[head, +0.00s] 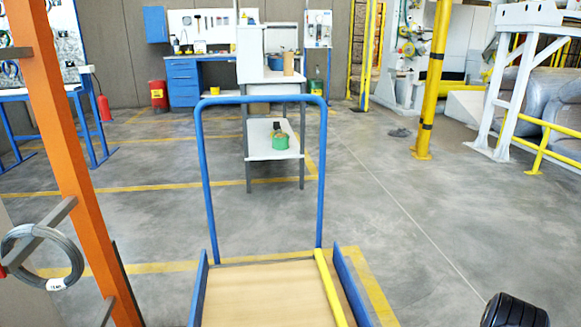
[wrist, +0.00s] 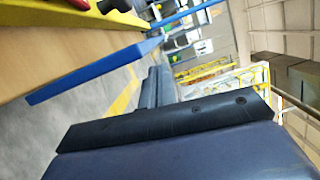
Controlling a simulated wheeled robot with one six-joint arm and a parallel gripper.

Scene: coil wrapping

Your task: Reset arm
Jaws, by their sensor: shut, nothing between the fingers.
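My gripper (wrist: 165,122) fills the lower part of the wrist view as a dark, bluish-black body with a black bolted strip along its edge. It is shut and holds nothing. Its separate fingertips cannot be made out. A black rounded part of my arm (head: 514,312) shows at the bottom right of the head view, apart from the cart. A grey wire coil (head: 74,262) hangs on an arm of the orange rack (head: 66,120) at the left.
A cart with a wooden deck (head: 265,295), blue handle (head: 265,98) and yellow bar (head: 331,290) stands directly in front. A grey-legged shelf table (head: 272,152) stands beyond it. A yellow post (head: 432,90) and white frame (head: 500,110) are at the right. Grey floor between is mostly clear.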

